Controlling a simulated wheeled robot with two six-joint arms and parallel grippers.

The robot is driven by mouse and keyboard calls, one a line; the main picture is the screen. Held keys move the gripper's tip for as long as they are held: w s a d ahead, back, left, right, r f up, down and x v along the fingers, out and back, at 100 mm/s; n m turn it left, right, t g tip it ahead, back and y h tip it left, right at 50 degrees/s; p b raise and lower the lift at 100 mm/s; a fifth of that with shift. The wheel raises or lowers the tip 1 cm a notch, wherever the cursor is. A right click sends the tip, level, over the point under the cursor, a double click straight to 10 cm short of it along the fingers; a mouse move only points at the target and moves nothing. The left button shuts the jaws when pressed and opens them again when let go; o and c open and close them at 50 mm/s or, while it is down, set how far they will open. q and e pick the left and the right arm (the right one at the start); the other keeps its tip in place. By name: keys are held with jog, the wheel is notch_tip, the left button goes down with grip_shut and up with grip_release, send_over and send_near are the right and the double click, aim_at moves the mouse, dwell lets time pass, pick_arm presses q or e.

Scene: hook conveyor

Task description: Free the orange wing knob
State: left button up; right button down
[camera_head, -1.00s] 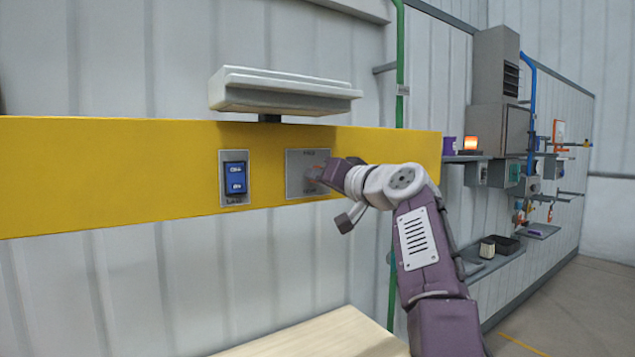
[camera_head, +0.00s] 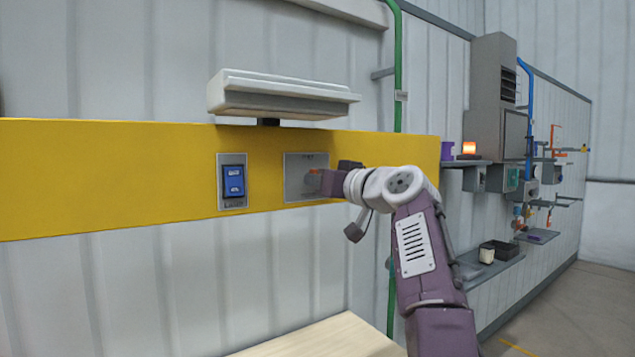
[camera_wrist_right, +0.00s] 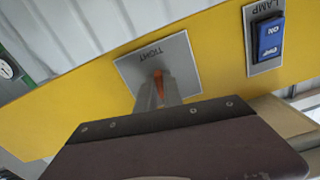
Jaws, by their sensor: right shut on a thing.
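The orange wing knob (camera_head: 313,172) sits on a grey square plate (camera_head: 293,180) on the yellow panel. My right gripper (camera_head: 324,180) reaches it from the right and is shut on it, hiding most of it in the head view. In the right wrist view the knob's orange edge (camera_wrist_right: 159,80) shows between the fingers of the right gripper (camera_wrist_right: 157,92). The plate there (camera_wrist_right: 185,60) reads TIGHT, in tilted lettering. My left gripper is in neither view.
A blue rocker switch (camera_head: 233,181) marked LAMP is left of the knob plate. A pale lamp housing (camera_head: 285,95) juts out above. A green pipe (camera_head: 400,60) runs up the wall behind my right arm. A wooden surface (camera_head: 325,338) lies below.

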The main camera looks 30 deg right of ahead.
jog(key=shift+r, duration=0.3)
jog(key=c, duration=1.5)
grip_release()
jog(key=shift+f, duration=0.1)
jog(key=shift+s+f, duration=0.1)
jog(key=shift+s, duration=0.05)
jog(key=s+b, duration=0.1)
jog(key=s, duration=0.2)
jog(key=s+b, duration=0.1)
jog(key=s, duration=0.2)
jog(key=s+b, duration=0.1)
jog(key=s, duration=0.2)
jog(key=shift+d, duration=0.35)
jog(key=shift+w, duration=0.1)
